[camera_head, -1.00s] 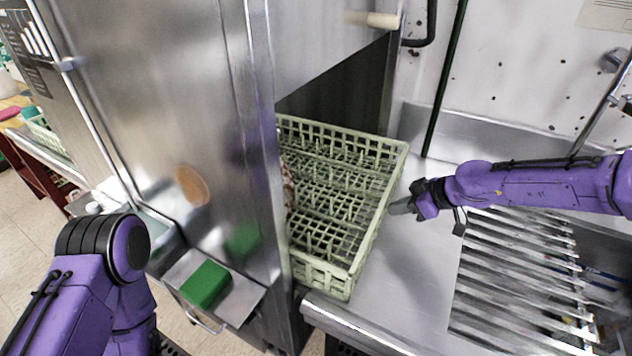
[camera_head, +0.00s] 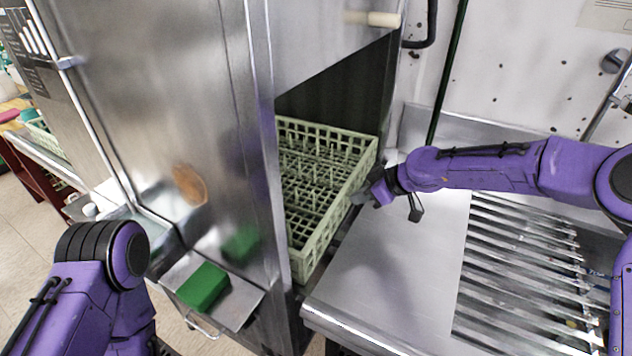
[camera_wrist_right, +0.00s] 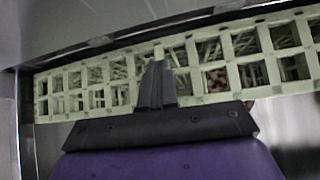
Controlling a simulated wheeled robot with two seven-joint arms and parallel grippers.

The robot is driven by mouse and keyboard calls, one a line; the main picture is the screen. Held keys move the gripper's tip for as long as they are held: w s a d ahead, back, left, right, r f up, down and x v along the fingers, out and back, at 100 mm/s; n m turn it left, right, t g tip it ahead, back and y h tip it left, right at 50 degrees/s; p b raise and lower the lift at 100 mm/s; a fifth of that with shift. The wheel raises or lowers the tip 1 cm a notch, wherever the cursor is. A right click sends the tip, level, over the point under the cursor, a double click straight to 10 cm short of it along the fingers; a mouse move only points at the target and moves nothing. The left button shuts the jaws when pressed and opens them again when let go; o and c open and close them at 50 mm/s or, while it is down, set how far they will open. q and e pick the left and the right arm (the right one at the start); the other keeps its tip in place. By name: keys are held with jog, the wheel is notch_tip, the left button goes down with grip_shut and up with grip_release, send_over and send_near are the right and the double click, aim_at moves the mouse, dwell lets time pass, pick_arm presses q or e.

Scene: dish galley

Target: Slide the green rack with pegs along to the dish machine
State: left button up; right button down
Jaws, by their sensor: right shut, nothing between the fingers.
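The pale green rack with pegs (camera_head: 322,238) sits partly inside the opening of the steel dish machine (camera_head: 190,110). Its right part sticks out at the machine's edge, and its left part is hidden behind the machine's front panel. My right gripper (camera_head: 360,198) is shut and empty, its fingertips at the rack's right side wall. In the right wrist view the shut fingers (camera_wrist_right: 157,85) are right at the rack's lattice wall (camera_wrist_right: 95,88), seemingly touching it. My left arm shows at the lower left, but its gripper is out of view.
A green block (camera_head: 204,287) sits on a small shelf on the machine's front.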

jog(key=w+a, duration=0.1)
jog(key=a, duration=0.1)
jog(key=w+a, duration=0.1)
jog(key=a, duration=0.1)
jog(key=w+a, duration=0.2)
jog(key=a, duration=0.1)
jog(key=shift+w, duration=0.1)
jog(key=shift+d, duration=0.15)
jog(key=s+d+r+p, duration=0.6)
jog(key=s+d+r, duration=0.1)
jog(key=d, duration=0.4)
jog(key=shift+p, duration=0.3)
jog(key=shift+w, duration=0.15)
dwell(0.3)
